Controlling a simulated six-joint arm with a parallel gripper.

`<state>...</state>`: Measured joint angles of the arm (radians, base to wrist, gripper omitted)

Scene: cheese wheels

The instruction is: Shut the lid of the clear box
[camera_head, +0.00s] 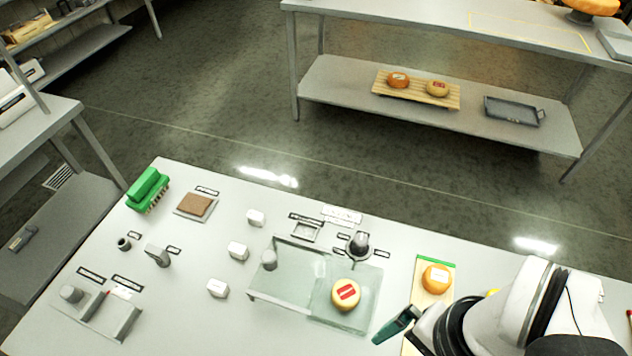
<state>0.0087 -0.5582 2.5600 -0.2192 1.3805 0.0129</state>
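The clear box (285,285) sits on the near table, right of the middle, with a grey cylindrical piece (269,259) at its left. A greenish clear panel (368,283) adjoins its right side. I cannot tell for certain whether this panel is the lid or another part. A pale yellow cheese wheel with a red label (346,294) shows within the panel's outline; whether it is on or under the panel is unclear. My gripper (398,325) is at the lower right, apart from the box, with a dark green fingertip pointing left. Its opening cannot be made out.
A board with an orange cheese (436,278) lies right of the box, close to my arm. Several small white blocks (238,251) stand left of the box. A dark-topped knob piece (358,244) stands behind it. A green brush (148,188) is at the far left.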

